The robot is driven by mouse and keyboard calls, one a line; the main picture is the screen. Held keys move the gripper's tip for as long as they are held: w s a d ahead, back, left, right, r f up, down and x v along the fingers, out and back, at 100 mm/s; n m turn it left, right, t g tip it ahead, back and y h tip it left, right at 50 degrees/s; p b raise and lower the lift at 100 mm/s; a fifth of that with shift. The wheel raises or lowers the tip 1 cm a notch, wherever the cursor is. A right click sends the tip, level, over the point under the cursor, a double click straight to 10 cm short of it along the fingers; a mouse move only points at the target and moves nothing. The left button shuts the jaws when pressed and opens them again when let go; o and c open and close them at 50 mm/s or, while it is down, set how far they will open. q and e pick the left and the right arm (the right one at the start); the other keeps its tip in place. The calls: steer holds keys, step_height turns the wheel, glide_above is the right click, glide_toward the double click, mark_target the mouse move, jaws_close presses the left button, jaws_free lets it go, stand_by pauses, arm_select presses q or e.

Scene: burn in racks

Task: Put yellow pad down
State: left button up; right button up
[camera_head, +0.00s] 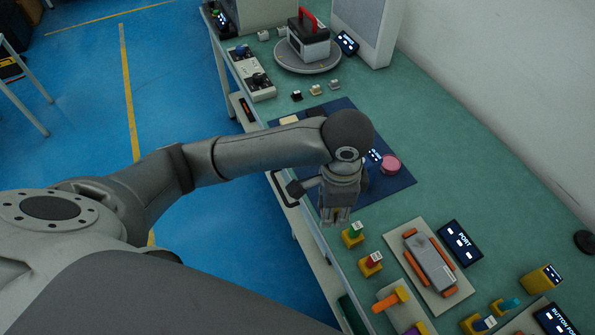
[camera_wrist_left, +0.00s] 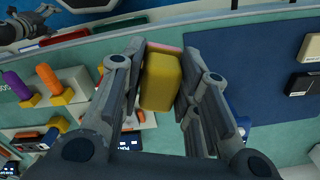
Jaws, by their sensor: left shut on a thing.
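The yellow pad (camera_wrist_left: 161,82) is a rounded yellow block between the fingers of my left gripper in the left wrist view. My left gripper (camera_head: 336,218) is shut on it and points down over the bench, by the near edge of the dark blue mat (camera_head: 402,199). A pink round pad (camera_head: 390,164) lies on the mat. A pale yellow block (camera_head: 289,120) is at the mat's far left corner. My arm hides part of the mat. My right gripper is not in view.
Yellow blocks with a green top (camera_head: 353,235) and a red top (camera_head: 371,264) stand just right of the gripper. A grey device sits on a board (camera_head: 421,285) beyond them. A round turntable (camera_head: 308,64) bears a red-handled box. Green bench (camera_head: 460,155) is clear right of the mat.

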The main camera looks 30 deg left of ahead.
arm_select(q)
steer(key=shift+a, duration=0.25)
steer(key=w+a+f, duration=0.1)
steer(key=w+f, duration=0.1)
steer(key=w, duration=0.1)
steer(key=w+a+f, duration=0.2)
steer(key=w+f, duration=0.1)
steer(key=w, duration=0.1)
steer(key=w+a+f+p, duration=0.1)
steer(key=w+f, duration=0.2)
steer(key=w, duration=0.1)
steer(key=shift+w+a+f, duration=0.2)
steer(key=shift+w+a, duration=0.05)
steer(key=shift+a, duration=0.15)
steer(key=shift+w+a+f, duration=0.2)
steer(key=shift+w+f, duration=0.25)
steer(key=shift+f, duration=1.8)
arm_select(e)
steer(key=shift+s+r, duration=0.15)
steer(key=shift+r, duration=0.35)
arm_select(q)
steer(key=o, duration=0.9)
steer(key=shift+f, duration=0.1)
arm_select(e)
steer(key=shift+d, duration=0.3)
